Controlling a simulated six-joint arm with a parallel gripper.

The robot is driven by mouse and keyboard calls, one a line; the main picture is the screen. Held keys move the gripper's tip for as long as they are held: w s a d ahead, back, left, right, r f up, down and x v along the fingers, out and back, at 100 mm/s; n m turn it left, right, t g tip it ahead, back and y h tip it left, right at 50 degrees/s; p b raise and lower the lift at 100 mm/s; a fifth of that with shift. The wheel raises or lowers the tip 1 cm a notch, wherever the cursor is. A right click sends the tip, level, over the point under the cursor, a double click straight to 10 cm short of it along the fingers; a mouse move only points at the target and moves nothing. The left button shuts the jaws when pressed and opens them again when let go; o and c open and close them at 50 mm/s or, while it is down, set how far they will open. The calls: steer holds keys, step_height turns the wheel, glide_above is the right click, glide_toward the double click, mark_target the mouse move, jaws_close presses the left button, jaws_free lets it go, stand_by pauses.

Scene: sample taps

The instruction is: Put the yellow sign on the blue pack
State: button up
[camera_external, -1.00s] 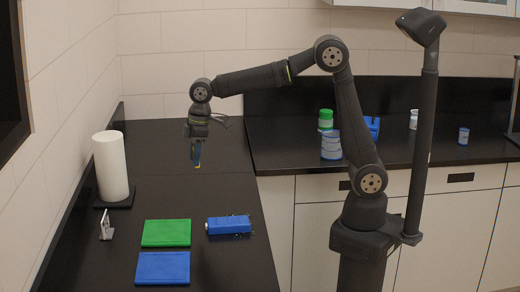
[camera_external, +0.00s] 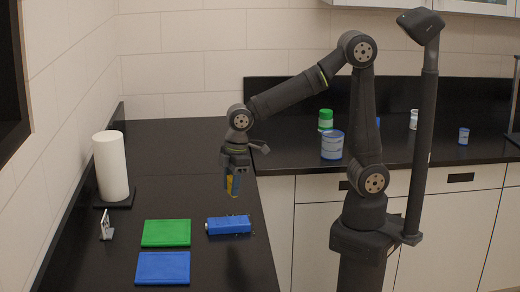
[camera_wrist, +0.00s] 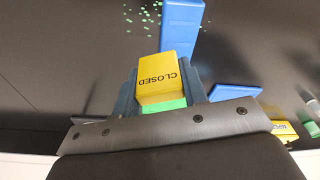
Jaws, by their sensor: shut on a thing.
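The yellow sign (camera_external: 233,186) is between the fingers of my gripper (camera_external: 232,193), held above the dark counter. The wrist view shows its face (camera_wrist: 156,77) with the word "CLOSED" upside down and a green part below it. My gripper (camera_wrist: 160,90) is shut on it. The blue pack (camera_external: 229,225) lies on its side near the counter's right edge, below my gripper and apart from the sign. It also shows at the top of the wrist view (camera_wrist: 181,30).
A green slab (camera_external: 166,233) and a blue slab (camera_external: 163,268) lie left of the pack. A white roll (camera_external: 111,167) and a small stand (camera_external: 106,226) are at the far left. A green-capped jar (camera_external: 326,119) and a can (camera_external: 332,145) stand on the back counter.

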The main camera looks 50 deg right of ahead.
mark_target(226, 221)
steer(key=a+f, duration=0.1)
steer(key=s+a, duration=0.1)
steer(key=a+f, duration=0.1)
steer(key=a, duration=0.1)
steer(key=shift+s+f, duration=0.3)
steer(key=shift+d+f, duration=0.1)
steer(key=shift+f, duration=1.8)
steer(key=shift+f, duration=0.15)
steer(key=o, duration=0.9)
steer(key=shift+o, duration=0.2)
step_height(226, 221, up, 12)
steer(key=d, duration=0.1)
steer(key=shift+s+d, duration=0.3)
steer(key=shift+d, duration=0.05)
